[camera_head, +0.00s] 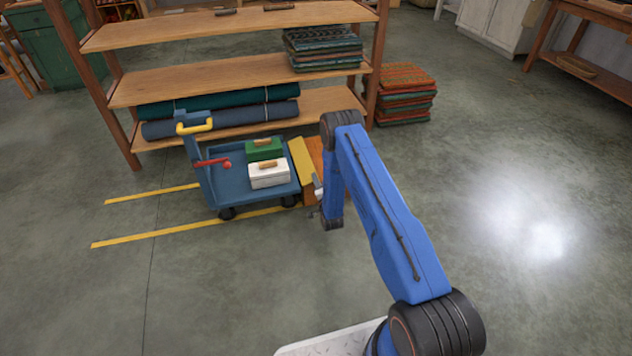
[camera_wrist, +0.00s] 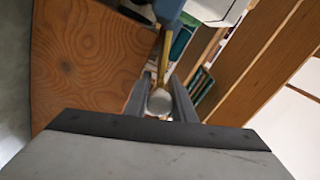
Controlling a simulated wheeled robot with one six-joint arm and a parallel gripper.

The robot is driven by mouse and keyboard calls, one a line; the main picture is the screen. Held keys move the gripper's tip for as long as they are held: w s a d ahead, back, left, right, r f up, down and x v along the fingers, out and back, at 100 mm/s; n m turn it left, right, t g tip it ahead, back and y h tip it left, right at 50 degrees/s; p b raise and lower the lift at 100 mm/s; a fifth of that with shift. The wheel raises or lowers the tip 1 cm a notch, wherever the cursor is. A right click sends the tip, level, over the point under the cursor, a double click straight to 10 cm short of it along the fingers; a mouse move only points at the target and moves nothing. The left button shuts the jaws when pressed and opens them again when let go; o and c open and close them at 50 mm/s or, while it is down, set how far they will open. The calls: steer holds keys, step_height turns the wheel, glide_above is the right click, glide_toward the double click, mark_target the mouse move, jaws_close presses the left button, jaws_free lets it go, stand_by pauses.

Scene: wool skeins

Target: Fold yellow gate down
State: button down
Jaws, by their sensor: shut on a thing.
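The yellow gate (camera_head: 301,158) stands at the right end of the blue cart (camera_head: 226,189), raised from the cart bed; its exact tilt is hard to tell. In the wrist view the gate shows as a thin yellow edge (camera_wrist: 166,62). My gripper (camera_head: 318,188) is at the gate's near end, partly hidden by my arm. In the wrist view my gripper (camera_wrist: 160,100) is shut on a pale round knob (camera_wrist: 160,102) in line with the yellow edge. A green box (camera_head: 262,151) and a white box (camera_head: 268,178) sit on the cart bed.
An orange-brown wooden panel (camera_wrist: 90,60) is close beside my gripper. A wooden shelf (camera_head: 215,86) with rolls and folded textiles stands behind the cart. A textile stack (camera_head: 403,95) is right of the shelf. Yellow floor lines (camera_head: 150,239) run left; the floor right is clear.

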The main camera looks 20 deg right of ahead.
steer(key=c, duration=1.5)
jaws_free()
